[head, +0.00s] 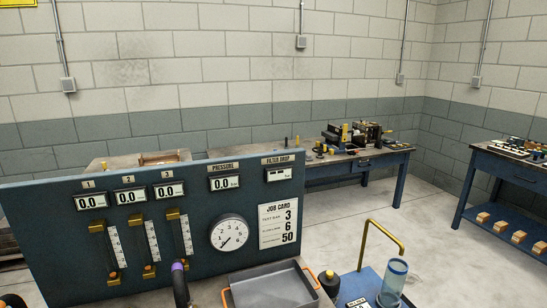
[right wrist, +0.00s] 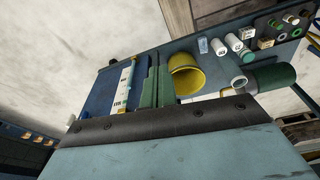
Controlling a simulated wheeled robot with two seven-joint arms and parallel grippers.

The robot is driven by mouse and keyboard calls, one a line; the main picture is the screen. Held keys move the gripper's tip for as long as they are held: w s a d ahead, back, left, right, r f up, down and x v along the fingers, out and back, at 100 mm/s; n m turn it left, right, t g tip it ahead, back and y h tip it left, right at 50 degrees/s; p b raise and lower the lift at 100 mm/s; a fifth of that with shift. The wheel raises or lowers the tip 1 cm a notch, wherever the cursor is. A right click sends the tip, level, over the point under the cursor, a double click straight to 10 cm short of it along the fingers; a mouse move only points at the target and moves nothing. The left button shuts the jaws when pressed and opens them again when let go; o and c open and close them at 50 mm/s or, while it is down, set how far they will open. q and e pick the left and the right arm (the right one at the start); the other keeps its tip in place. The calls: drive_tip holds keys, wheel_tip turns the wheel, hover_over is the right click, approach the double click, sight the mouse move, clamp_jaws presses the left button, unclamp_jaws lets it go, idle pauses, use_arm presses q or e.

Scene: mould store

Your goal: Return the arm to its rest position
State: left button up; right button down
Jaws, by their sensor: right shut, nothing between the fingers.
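My right gripper (right wrist: 160,80) shows in the middle of the right wrist view as two dark green tapering fingers side by side. They are shut with nothing held between them. A blue surface and a yellow open-ended cylinder (right wrist: 187,75) appear beyond the fingers, and the cylinder looks close to the right finger. I cannot tell whether they touch. Neither gripper can be made out in the head view, and my left gripper is in no view.
In the head view a blue instrument panel (head: 60,240) stands ahead. A grey tray (head: 272,290) with orange handles and a clear cylinder (head: 393,280) are at the front. Workbenches (head: 385,160) stand behind. Open floor (head: 420,235) lies to the right. White cylinders (right wrist: 234,42) appear in the wrist view.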

drive_tip(key=s+d+f+b, duration=0.1)
drive_tip(key=s+f+b, duration=0.2)
drive_tip(key=s+f, duration=0.3)
drive_tip(key=s+d+f+g+b, duration=0.1)
drive_tip(key=s+f+b, duration=0.2)
drive_tip(key=s+f, duration=0.4)
wheel_tip(320, 180, down, 5)
drive_tip(key=shift+s+d+r, duration=0.1)
drive_tip(key=shift+s+d, duration=0.1)
